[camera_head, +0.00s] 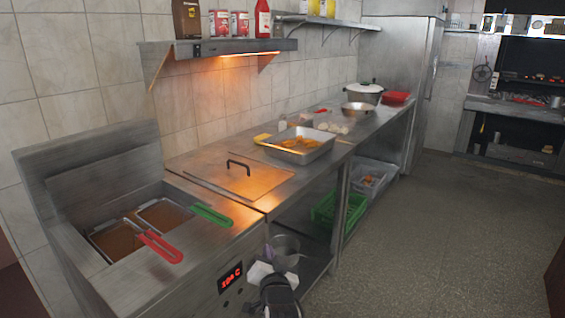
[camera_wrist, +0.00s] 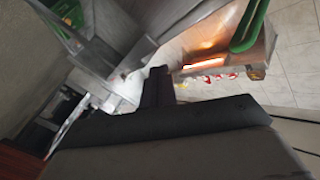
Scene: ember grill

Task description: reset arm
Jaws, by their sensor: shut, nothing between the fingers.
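My gripper (camera_head: 278,294) shows at the bottom middle of the head view, in front of the fryer's right front edge. Only its dark end and some pale parts of my arm show there. In the wrist view my gripper (camera_wrist: 157,82) appears as dark fingers beyond a wide dark body. It is shut with nothing held. It is apart from the fryer baskets, and the lower part of my arm is out of view.
The fryer (camera_head: 105,280) holds two baskets, with a red handle (camera_head: 160,246) and a green handle (camera_head: 212,215). A steel counter (camera_head: 205,168) runs back, bearing a tray (camera_head: 300,152) of fried food. A green crate (camera_head: 325,212) sits below. The floor (camera_head: 450,230) at right is clear.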

